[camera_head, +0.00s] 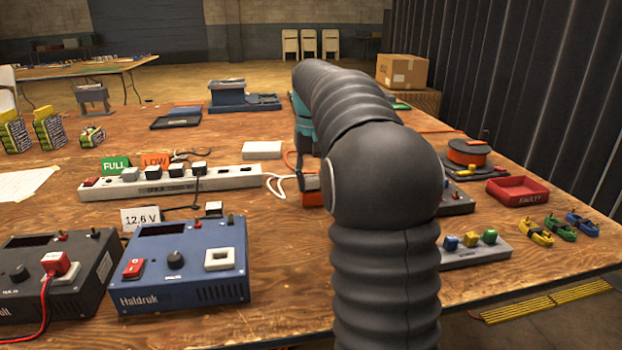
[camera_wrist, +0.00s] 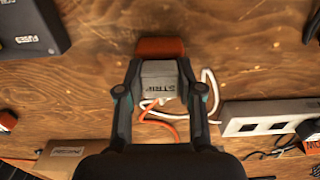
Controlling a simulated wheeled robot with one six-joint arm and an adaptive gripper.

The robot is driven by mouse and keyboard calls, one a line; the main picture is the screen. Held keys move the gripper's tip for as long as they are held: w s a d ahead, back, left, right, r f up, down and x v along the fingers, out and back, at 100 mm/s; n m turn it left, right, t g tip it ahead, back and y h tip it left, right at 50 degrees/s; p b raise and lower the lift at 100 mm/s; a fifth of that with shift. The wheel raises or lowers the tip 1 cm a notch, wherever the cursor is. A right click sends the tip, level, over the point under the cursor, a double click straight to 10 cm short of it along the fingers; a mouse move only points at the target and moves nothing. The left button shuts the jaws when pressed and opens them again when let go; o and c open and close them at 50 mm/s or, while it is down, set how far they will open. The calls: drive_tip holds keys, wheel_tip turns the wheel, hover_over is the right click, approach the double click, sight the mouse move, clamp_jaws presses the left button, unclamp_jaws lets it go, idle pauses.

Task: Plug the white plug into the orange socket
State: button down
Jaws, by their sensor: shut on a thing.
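My gripper (camera_wrist: 159,70) is shut on a pale grey block lettered "STRIP" (camera_wrist: 159,84) in the wrist view, which appears to be the white plug. An orange-red block (camera_wrist: 160,48), likely the orange socket, lies right against its far end. In the head view the orange block (camera_head: 312,199) shows just left of my arm, with a pale piece above it. I cannot tell whether the plug sits inside the socket or only touches it. A white cable (camera_wrist: 213,90) and an orange cable (camera_wrist: 172,127) run by the block. My arm hides most of the gripper in the head view.
A white power strip (camera_head: 225,176) with several plugs lies to the left. A blue charger (camera_head: 183,265) and a dark charger (camera_head: 55,280) stand at the front left. A red tray (camera_head: 517,191) and an orange reel (camera_head: 468,152) are at the right.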

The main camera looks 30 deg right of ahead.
drive_tip(key=shift+f, duration=0.15)
idle(0.6)
drive_tip(key=shift+c, duration=1.7)
unclamp_jaws()
drive_tip(key=shift+r, duration=3.75)
